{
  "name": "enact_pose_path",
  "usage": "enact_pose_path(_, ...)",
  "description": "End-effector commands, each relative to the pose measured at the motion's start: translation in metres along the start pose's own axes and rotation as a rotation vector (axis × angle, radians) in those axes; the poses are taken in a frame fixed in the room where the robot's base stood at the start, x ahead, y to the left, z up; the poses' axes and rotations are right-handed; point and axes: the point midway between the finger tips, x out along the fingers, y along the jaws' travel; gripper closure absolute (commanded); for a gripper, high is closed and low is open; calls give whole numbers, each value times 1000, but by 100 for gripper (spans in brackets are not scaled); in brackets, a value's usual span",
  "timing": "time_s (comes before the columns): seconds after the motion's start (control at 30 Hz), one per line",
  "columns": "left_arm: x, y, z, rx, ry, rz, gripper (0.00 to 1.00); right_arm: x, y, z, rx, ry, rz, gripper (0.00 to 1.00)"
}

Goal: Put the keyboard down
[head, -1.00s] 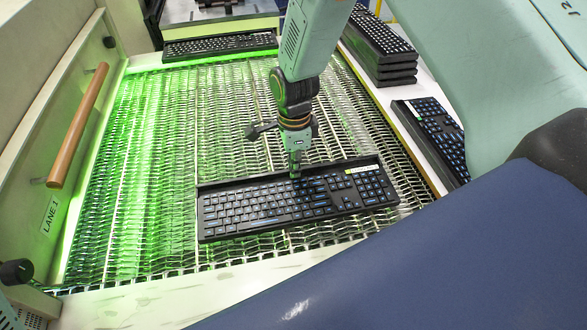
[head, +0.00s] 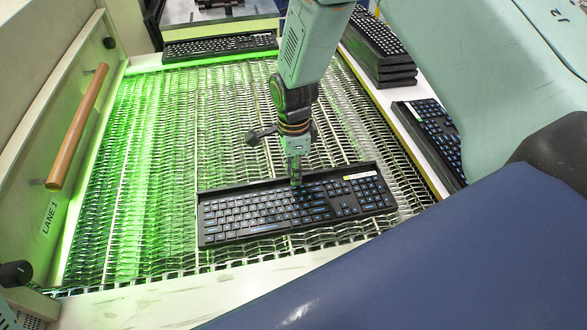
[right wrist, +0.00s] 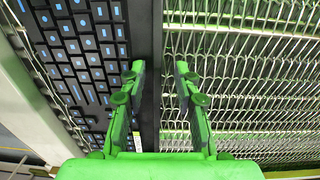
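A black keyboard (head: 250,215) with blue-lit keys lies, apparently flat, on the wire mesh conveyor belt (head: 150,170) near its front end. It also fills the left of the right wrist view (right wrist: 85,50). My right gripper (head: 295,180) reaches down from above to the keyboard's rear edge. In the right wrist view its green fingers (right wrist: 162,80) stand apart, one over the keyboard side and one over the mesh, with the rear edge between them. A gap shows between the edge and the mesh-side finger. My left gripper is not in view.
Another keyboard (head: 220,46) lies at the belt's far end. A stack of keyboards (head: 382,62) and another keyboard (head: 435,135) are on the right side ledge. A side wall with a brown handle (head: 78,125) bounds the left.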

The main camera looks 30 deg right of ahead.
Motion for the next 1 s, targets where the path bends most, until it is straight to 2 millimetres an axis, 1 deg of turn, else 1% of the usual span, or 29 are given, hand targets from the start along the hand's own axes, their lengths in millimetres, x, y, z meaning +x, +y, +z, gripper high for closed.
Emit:
enact_pose_path(0.17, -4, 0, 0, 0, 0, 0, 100, -29, -2, 0, 0, -1, -5, 68)
enact_pose_path(0.4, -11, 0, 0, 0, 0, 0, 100, -79, -1, 0, 0, -1, -4, 68)
enact_pose_path(0.53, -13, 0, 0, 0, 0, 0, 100, -100, -1, 0, 0, -1, -4, 68)
enact_pose_path(0.7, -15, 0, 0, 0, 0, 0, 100, -114, -1, 0, 0, 0, -3, 68)
enact_pose_path(1.0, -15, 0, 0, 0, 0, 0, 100, -118, 0, 0, 0, 0, -1, 68)
